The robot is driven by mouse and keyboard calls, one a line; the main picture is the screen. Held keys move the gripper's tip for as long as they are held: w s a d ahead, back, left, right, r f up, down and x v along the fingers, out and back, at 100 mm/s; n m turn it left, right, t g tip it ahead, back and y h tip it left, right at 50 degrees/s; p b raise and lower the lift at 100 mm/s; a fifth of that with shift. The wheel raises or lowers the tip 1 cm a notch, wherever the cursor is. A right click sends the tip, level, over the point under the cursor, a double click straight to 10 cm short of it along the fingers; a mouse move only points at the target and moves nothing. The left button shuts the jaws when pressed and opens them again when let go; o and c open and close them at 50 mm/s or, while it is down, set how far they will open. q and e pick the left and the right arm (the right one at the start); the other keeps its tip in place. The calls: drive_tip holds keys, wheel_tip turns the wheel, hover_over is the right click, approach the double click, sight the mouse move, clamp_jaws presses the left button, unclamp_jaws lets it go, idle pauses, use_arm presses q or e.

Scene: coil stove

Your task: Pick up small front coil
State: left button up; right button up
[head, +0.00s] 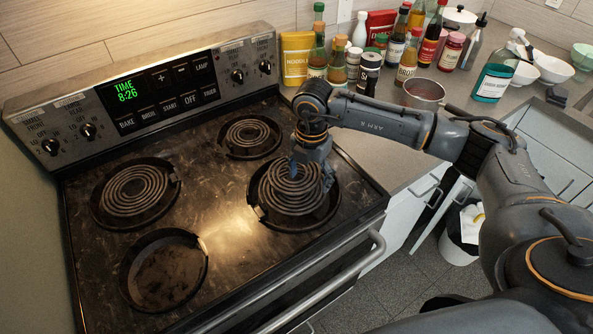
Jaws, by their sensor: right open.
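The only coil in the front burners is the front right one (290,197), a dark spiral seated in its round drip pan on the stove top. My right gripper (310,174) points down over the right part of this coil, with its fingers apart and nothing seen between them. The gripper hides part of the coil's far right side. I cannot tell whether the fingertips touch the coil. The front left drip pan (163,275) is empty. My left gripper is not in view.
Coils also sit at the back left (135,192) and back right (248,134). The control panel (165,95) rises behind. An oven handle (335,282) runs along the front. Bottles, a metal pot (424,94) and bowls (553,68) stand on the right counter, under my right arm's far side.

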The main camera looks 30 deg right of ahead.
drive_tip(key=c, duration=1.4)
drive_tip(key=shift+c, duration=0.5)
drive_tip(key=shift+r, duration=0.1)
